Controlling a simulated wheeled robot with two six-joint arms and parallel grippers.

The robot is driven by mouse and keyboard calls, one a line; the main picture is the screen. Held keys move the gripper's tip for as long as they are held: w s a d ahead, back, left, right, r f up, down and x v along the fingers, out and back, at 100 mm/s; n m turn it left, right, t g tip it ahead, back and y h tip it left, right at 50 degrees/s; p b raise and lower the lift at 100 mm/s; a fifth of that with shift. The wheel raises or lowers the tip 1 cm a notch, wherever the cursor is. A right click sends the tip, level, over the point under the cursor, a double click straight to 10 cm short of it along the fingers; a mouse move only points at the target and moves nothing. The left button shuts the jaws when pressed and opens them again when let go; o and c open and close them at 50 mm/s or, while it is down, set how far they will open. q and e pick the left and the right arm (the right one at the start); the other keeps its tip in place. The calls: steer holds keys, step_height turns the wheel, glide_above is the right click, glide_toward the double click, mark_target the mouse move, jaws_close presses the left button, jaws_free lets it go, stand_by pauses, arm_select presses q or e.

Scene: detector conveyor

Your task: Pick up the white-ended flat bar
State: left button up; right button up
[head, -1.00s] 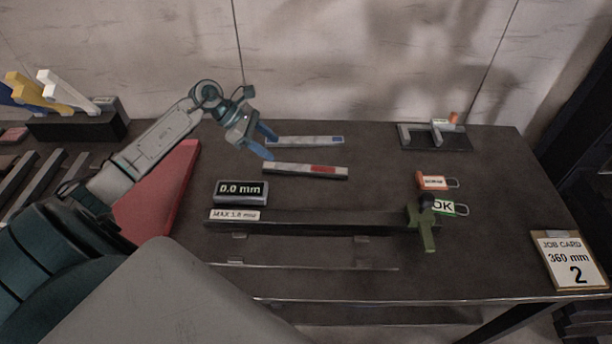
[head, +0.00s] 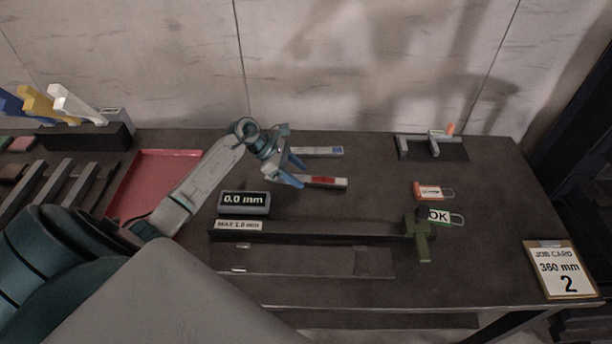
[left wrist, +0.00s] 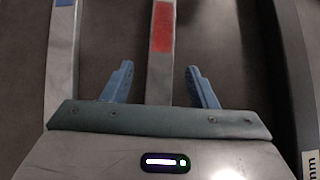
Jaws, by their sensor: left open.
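Two grey flat bars lie on the table, one with a red patch (head: 325,182) and one behind it with a blue patch (head: 334,151). No white end is clear on either, and their left ends are hidden by my arm. My left gripper (head: 301,175) is open over the red-marked bar. In the left wrist view, the red-marked bar (left wrist: 162,45) runs between the open fingers (left wrist: 160,66), apart from both; the height above it is unclear. The blue-marked bar (left wrist: 61,50) lies outside the left finger. My right gripper is not in view.
A gauge display (head: 244,203) and a long dark rail with a green clamp (head: 421,240) lie in front. A red tray (head: 130,190), several grey strips (head: 62,182) and a rack (head: 85,136) with blue, yellow and white pieces are left. A bracket fixture (head: 430,150) stands back right.

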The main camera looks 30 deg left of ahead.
arm_select(q)
steer(key=shift+w+d+f, duration=0.2)
steer(key=shift+d+f, duration=0.2)
steer(key=shift+f, duration=0.05)
jaws_close()
steer(key=shift+r, duration=0.1)
steer(key=shift+r, duration=0.15)
